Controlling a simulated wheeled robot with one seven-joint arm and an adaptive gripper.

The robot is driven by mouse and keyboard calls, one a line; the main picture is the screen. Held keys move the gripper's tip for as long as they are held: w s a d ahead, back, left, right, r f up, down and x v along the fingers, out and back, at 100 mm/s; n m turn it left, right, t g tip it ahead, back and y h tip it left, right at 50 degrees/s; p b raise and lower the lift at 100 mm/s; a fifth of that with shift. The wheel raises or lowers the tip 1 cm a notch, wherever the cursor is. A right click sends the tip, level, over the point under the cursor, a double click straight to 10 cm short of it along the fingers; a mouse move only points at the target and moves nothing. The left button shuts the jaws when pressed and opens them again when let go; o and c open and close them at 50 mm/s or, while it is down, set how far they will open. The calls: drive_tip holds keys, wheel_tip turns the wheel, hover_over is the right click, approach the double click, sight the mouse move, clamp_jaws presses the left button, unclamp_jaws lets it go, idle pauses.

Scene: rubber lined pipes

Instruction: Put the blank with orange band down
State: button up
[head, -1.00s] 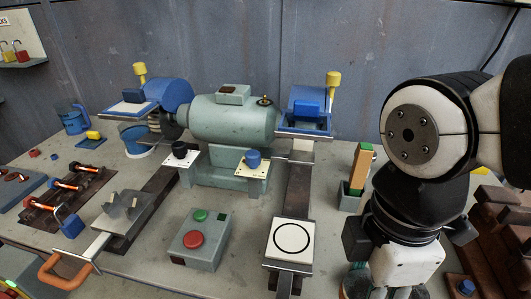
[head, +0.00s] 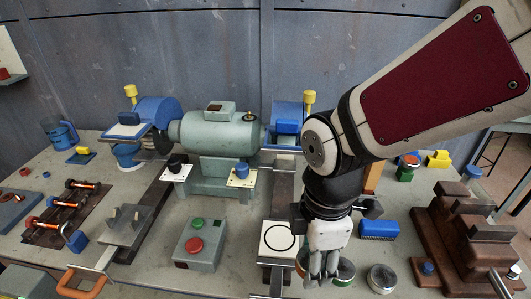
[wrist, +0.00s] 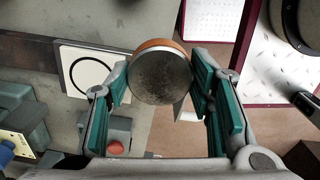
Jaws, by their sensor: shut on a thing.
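The blank with orange band (wrist: 162,76) is a round grey metal disc with an orange rim, held between the teal pads of my gripper (wrist: 161,92) in the wrist view. In the head view my gripper (head: 320,268) points down near the bench's front, just right of a white plate with a black ring (head: 268,252). The fingers and wrist hide most of the blank there. The plate also shows left of the blank in the wrist view (wrist: 70,56), with nothing on it. The height of the blank above the bench cannot be told.
A brown stepped rack (head: 460,245) is at the right. A button box (head: 200,246) stands left of the plate, and a grinder (head: 215,132) behind it.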

drive_tip(key=shift+s+r+p, duration=0.1)
drive_tip(key=shift+p, duration=0.4)
hover_over(279, 237)
drive_tip(key=shift+f+b, duration=0.4)
drive_tip(key=shift+f, duration=2)
drive_tip(key=shift+f, duration=0.1)
drive_tip(key=o, duration=1.5)
drive_tip(key=shift+f, duration=0.1)
